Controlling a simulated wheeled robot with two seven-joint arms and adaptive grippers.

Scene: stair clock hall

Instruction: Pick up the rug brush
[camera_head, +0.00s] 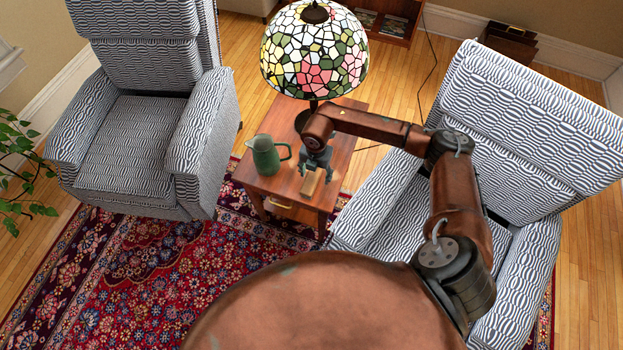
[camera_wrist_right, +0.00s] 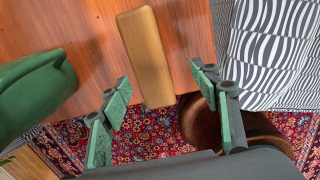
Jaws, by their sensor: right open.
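The rug brush, a light wooden block (camera_head: 312,182), lies near the front edge of the wooden side table (camera_head: 265,182). In the right wrist view the brush (camera_wrist_right: 147,58) is long and narrow, with its near end at the table edge. My right gripper (camera_head: 316,165) is above the table, partly over the brush, and hides some of it in the head view. In the wrist view its fingers (camera_wrist_right: 160,93) are apart, one on each side of the brush's near end, with nothing between them held. I cannot tell the exact height gap. My left gripper is not in view.
A green pitcher (camera_head: 265,155) stands left of the brush, and it shows close to the gripper in the wrist view (camera_wrist_right: 35,92). A stained-glass lamp (camera_head: 314,55) stands behind. Patterned armchairs (camera_head: 140,100) (camera_head: 520,130) flank the table. A red rug (camera_head: 150,265) lies in front.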

